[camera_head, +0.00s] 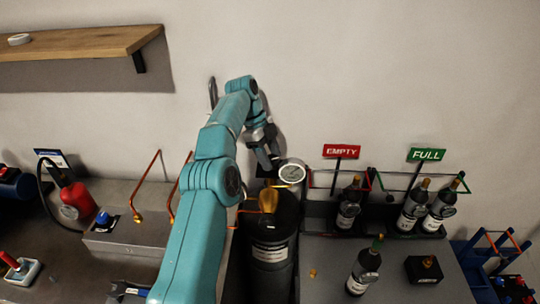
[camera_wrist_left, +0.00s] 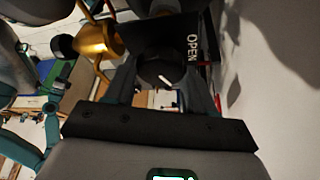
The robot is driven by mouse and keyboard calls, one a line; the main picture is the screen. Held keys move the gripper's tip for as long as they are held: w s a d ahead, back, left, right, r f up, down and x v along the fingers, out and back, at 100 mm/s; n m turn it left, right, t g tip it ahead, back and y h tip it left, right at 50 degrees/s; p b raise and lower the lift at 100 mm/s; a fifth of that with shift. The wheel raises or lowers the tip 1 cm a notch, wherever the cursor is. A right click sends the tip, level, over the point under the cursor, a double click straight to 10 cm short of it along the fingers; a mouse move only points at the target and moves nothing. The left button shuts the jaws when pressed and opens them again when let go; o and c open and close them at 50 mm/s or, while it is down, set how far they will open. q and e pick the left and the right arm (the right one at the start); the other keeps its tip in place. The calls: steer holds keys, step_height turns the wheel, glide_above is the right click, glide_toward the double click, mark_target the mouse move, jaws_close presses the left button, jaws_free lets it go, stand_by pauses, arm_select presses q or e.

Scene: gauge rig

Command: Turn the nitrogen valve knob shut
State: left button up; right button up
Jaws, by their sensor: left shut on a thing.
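My left gripper (camera_head: 268,152) reaches down at the wall, just above and behind the round white gauge (camera_head: 292,173). In the left wrist view its two fingers (camera_wrist_left: 159,68) are shut on the black valve knob (camera_wrist_left: 160,74), one on each side. A short white pointer mark shows on the knob's face. A dark plate (camera_wrist_left: 172,34) behind the knob bears the word OPEN to the right of it. The knob is hidden in the head view. My right gripper is not in view.
A black cylinder (camera_head: 269,258) with a brass top (camera_head: 268,199) stands below the gripper. Bottles stand in racks under the EMPTY (camera_head: 342,151) and FULL (camera_head: 426,155) signs. A wooden shelf (camera_head: 80,43) is at upper left. A red container (camera_head: 76,197) stands at left.

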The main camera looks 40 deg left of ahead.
arm_select(q)
steer(key=shift+a+r, duration=0.1)
steer(key=shift+r, duration=0.05)
stand_by(0.4)
steer(key=o, duration=1)
steer(key=shift+s, duration=0.1)
steer(key=shift+o, duration=0.2)
